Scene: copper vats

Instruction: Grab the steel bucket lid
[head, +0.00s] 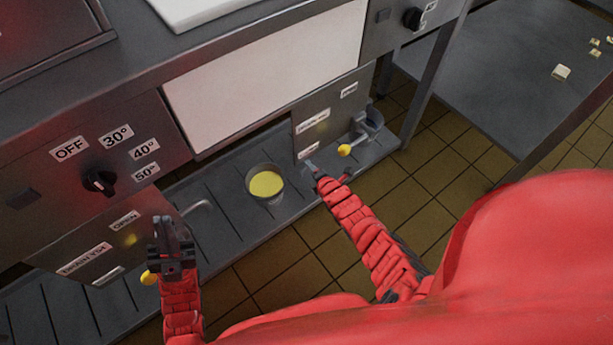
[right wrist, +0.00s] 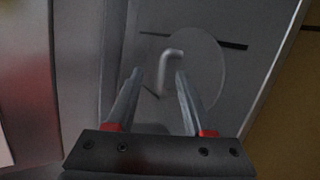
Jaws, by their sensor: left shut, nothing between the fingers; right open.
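In the right wrist view, a round grey disc (right wrist: 205,72) with a bent, pale grey handle (right wrist: 168,72) looks like the steel bucket lid. It is ahead of my right gripper (right wrist: 156,85), whose open fingers point toward the handle, with nothing held between them. I cannot tell how far apart they are. In the head view, my right gripper (head: 330,172) is low by the shelf, right of the bucket (head: 267,196) of yellow liquid. I cannot make out the lid for certain there. My left gripper (head: 172,240) is shut and empty at the left, in front of the lower panel.
The slotted metal shelf (head: 230,222) runs along the floor under the control panels. A steel table (head: 500,60) stands at the right. The tiled floor (head: 440,185) in front is clear.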

